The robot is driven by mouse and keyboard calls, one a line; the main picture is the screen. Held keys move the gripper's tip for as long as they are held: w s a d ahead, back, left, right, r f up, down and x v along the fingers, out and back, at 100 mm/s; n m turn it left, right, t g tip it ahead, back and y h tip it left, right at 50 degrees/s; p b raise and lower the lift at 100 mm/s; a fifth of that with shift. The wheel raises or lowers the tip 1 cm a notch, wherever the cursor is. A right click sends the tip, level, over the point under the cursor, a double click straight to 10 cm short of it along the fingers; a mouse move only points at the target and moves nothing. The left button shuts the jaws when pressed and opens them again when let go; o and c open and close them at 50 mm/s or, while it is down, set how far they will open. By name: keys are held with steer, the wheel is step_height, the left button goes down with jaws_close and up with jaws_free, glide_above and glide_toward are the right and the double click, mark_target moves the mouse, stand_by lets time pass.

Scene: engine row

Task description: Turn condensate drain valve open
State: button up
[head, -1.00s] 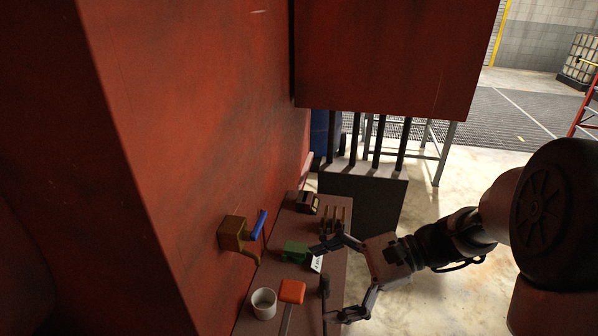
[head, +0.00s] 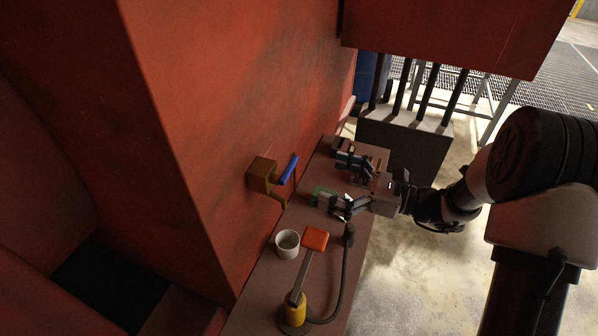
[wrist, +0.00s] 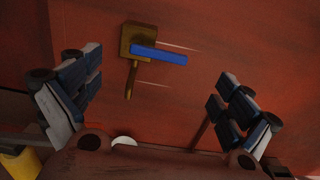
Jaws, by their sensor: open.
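The condensate drain valve (head: 262,174) is a brass block on the red wall with a bent spout below it. Its blue lever (head: 289,169) sticks out to the right, and the valve body (wrist: 128,42) and lever (wrist: 160,55) show near the top centre of the wrist view. My gripper (head: 343,186) is open and empty, to the right of the valve and apart from it, over the shelf. In the wrist view my gripper (wrist: 155,98) has its fingers spread wide, with the valve ahead between and above them.
A brown shelf (head: 252,300) runs along the wall below the valve. On it stand a white cup (head: 287,244), an orange-headed lamp (head: 314,239) with a yellow base, and a green item (head: 322,196) partly hidden by my gripper. Open floor lies to the right.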

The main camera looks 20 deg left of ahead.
mark_target(286, 170)
steer(key=a+b, duration=0.1)
steer(key=a, duration=0.7)
steer(key=shift+w, duration=0.3)
steer(key=shift+c, duration=0.3)
steer(key=shift+d, duration=0.1)
steer(key=c, duration=1.5)
